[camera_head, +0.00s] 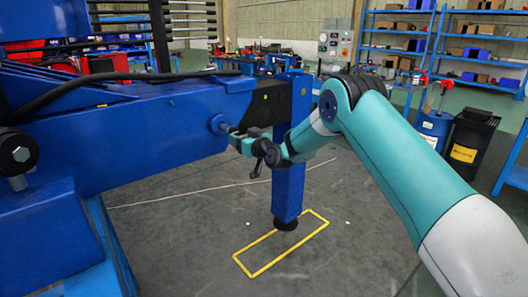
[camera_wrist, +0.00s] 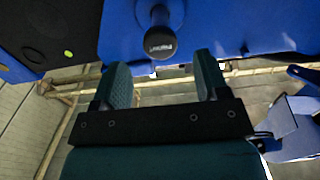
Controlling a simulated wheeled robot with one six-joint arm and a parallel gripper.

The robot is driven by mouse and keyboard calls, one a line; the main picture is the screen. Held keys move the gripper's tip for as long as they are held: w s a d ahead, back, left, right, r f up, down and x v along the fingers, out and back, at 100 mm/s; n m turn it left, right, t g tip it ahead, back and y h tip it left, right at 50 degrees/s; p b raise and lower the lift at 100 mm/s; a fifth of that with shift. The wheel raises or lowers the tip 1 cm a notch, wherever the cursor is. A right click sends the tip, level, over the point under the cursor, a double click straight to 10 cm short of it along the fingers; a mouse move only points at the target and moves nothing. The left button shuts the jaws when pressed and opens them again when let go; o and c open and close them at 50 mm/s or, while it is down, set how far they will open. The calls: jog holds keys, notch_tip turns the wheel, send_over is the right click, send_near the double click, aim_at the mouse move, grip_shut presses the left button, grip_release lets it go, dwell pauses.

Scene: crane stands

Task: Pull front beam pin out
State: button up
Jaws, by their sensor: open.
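The front beam pin (camera_head: 219,124) sits in the side of the blue beam (camera_head: 150,128) in the head view, its end sticking out. In the wrist view the pin (camera_wrist: 160,42) shows a round dark end on a blue shank, against the blue beam. My gripper (camera_head: 238,138) is close beside the pin end in the head view. In the wrist view my gripper (camera_wrist: 161,62) is open, with one finger on each side and the pin end between and just past the fingertips. A clear gap shows on both sides; no contact is visible.
A blue outrigger leg (camera_head: 289,185) stands right behind my wrist, its foot inside a yellow floor outline (camera_head: 262,268). A black hose (camera_head: 100,82) runs along the beam's top. Shelves (camera_head: 400,40) and a blue barrel (camera_head: 432,132) stand farther back. The floor nearby is open.

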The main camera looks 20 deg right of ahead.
jog(key=b+v, duration=0.4)
jog(key=v, duration=0.8)
jog(key=shift+s, duration=0.15)
